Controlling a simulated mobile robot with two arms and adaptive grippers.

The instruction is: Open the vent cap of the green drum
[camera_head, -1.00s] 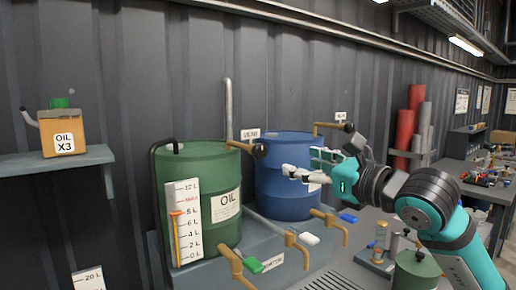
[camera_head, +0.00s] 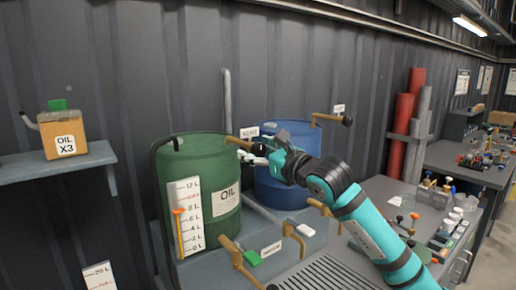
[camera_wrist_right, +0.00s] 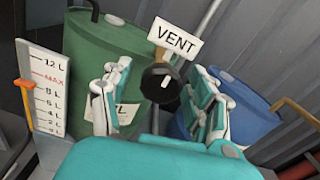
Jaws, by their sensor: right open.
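The green drum (camera_head: 200,180), labelled OIL, stands at the middle left in the head view. A brass pipe (camera_head: 237,141) leads from its top to the right. The black round vent cap (camera_wrist_right: 158,84) shows in the right wrist view under a white VENT sign (camera_wrist_right: 175,38). In the head view my gripper largely hides the cap. My right gripper (camera_head: 250,152) is open at the pipe's end. In the wrist view its fingers stand on either side of the cap, with gaps visible; contact cannot be told. My left gripper is not in view.
A blue drum (camera_head: 284,190) stands close behind my right gripper. A level gauge (camera_head: 187,217) is in front of the green drum. Brass taps (camera_head: 243,266) stick out below the drums. An orange oil can (camera_head: 64,134) sits on the left shelf (camera_head: 60,163).

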